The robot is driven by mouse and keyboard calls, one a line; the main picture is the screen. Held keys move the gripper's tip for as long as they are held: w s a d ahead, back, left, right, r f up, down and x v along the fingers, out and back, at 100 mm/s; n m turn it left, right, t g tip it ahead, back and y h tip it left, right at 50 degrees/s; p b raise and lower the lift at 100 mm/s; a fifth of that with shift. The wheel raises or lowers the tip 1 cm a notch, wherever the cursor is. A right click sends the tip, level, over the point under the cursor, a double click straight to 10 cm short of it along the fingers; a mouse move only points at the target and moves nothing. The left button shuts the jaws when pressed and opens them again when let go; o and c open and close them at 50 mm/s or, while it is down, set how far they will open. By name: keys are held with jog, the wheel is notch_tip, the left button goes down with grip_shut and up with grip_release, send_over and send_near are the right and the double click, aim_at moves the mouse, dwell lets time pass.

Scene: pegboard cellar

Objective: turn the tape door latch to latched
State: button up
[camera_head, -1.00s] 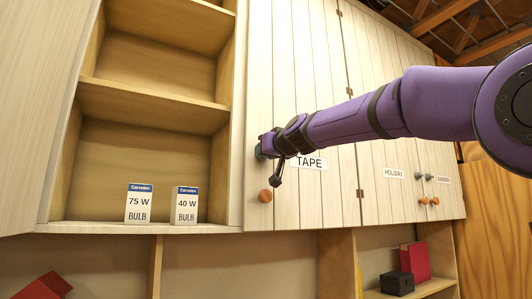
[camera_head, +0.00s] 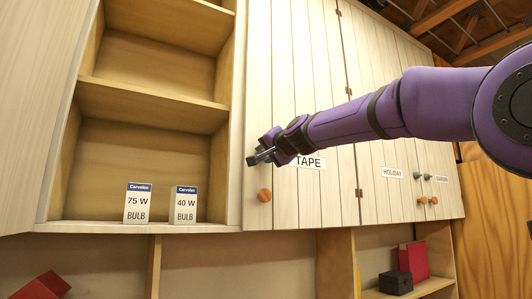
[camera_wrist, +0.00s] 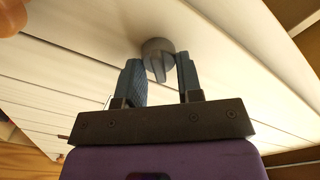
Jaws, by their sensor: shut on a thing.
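The TAPE door (camera_head: 288,110) is a pale planked cabinet door and looks closed. Its latch (camera_wrist: 157,48) is a grey round knob with a raised bar, seen in the wrist view. My gripper (camera_wrist: 160,70) has its two blue fingers on either side of that bar and is shut on it. The bar runs in line with the fingers in the wrist view. In the head view my gripper (camera_head: 260,154) is at the door's left edge and mostly covers the latch. The door's round orange knob (camera_head: 264,195) is just below.
An open shelf at left holds a 75 W bulb box (camera_head: 137,203) and a 40 W bulb box (camera_head: 185,205). The HOLIDAY door (camera_head: 395,140) is to the right, behind my arm. Lower cubbies hold a red box (camera_head: 414,259) and a black box (camera_head: 397,283).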

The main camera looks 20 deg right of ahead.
jog(key=shift+d+f+m, duration=0.1)
jog(key=shift+m, duration=1.95)
jog(key=shift+f+m, duration=0.1)
jog(key=shift+m, duration=1.95)
jog(key=o, duration=0.9)
jog(key=shift+s, duration=0.1)
jog(key=s, duration=0.3)
jog(key=s+d, duration=0.1)
jog(key=s, duration=0.3)
jog(key=s+d, duration=0.1)
jog(key=s, duration=0.2)
jog(key=shift+s+d, duration=0.1)
jog(key=shift+s, duration=0.1)
